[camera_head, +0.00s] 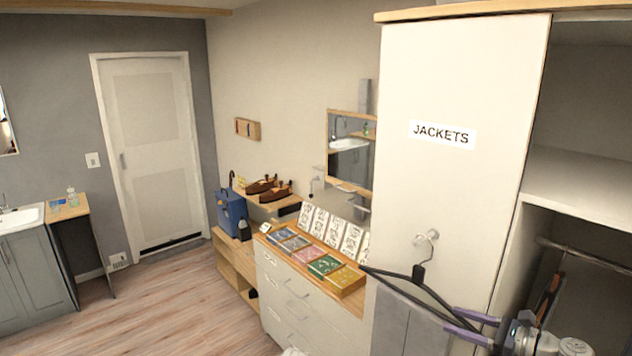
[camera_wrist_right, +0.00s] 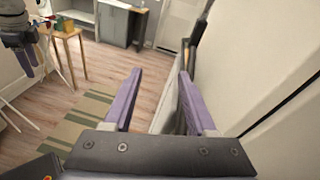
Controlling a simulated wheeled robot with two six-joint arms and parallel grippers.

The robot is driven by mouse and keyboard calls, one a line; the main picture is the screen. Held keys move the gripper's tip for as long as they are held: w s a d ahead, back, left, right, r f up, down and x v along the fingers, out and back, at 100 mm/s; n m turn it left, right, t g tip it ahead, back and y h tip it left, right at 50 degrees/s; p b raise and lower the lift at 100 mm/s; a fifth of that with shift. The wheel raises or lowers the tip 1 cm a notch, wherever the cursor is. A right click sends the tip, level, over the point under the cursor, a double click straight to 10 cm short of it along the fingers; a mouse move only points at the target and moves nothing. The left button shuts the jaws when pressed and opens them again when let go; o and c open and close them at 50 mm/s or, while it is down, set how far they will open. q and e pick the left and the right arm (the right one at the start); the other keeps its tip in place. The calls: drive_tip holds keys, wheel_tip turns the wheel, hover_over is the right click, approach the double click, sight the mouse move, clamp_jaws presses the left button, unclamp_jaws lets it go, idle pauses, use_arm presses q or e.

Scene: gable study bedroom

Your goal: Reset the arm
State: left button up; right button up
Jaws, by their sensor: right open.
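A black hanger (camera_head: 418,273) hangs from a white hook (camera_head: 427,238) on the side of the white wardrobe marked JACKETS. A grey garment (camera_head: 403,322) hangs on it. My right gripper (camera_head: 452,320) is open beside the hanger's right arm, its purple fingers apart. In the right wrist view, the open jaws (camera_wrist_right: 160,78) show with a dark and grey strip behind them near the right finger. I cannot tell whether the fingers touch the hanger. My left gripper (camera_wrist_right: 32,55) shows small at the upper left of the right wrist view; its jaw state is unclear.
The wardrobe (camera_head: 450,180) stands close to my right arm, with an open compartment and rail (camera_head: 585,258) at the right. A drawer chest (camera_head: 300,305) with coloured packs stands left of the garment. The wooden floor (camera_head: 170,310) at the left is clear.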

drive_tip(key=s+a+f+n+g+h+b, duration=0.2)
drive_tip(key=a+f+n+g+b, duration=0.15)
drive_tip(key=a+f+n, duration=0.45)
drive_tip(key=s+a+f+n+g+h+b, duration=0.15)
drive_tip(key=a+f+n+g, duration=0.3)
drive_tip(key=a+f, duration=0.55)
use_arm(q)
wheel_tip(320, 180, down, 12)
drive_tip(key=b, duration=0.6)
use_arm(e)
drive_tip(key=s+a+f+n+g+h, duration=0.3)
drive_tip(key=s+a+f+n+h, duration=0.6)
drive_tip(key=n, duration=0.7)
wheel_tip(320, 180, down, 3)
drive_tip(key=shift+s+f+h, duration=0.1)
drive_tip(key=shift+s+h, duration=0.25)
drive_tip(key=shift+s, duration=0.45)
use_arm(q)
drive_tip(key=shift+w, duration=0.1)
drive_tip(key=shift+c, duration=0.2)
use_arm(e)
drive_tip(key=shift+c, duration=0.2)
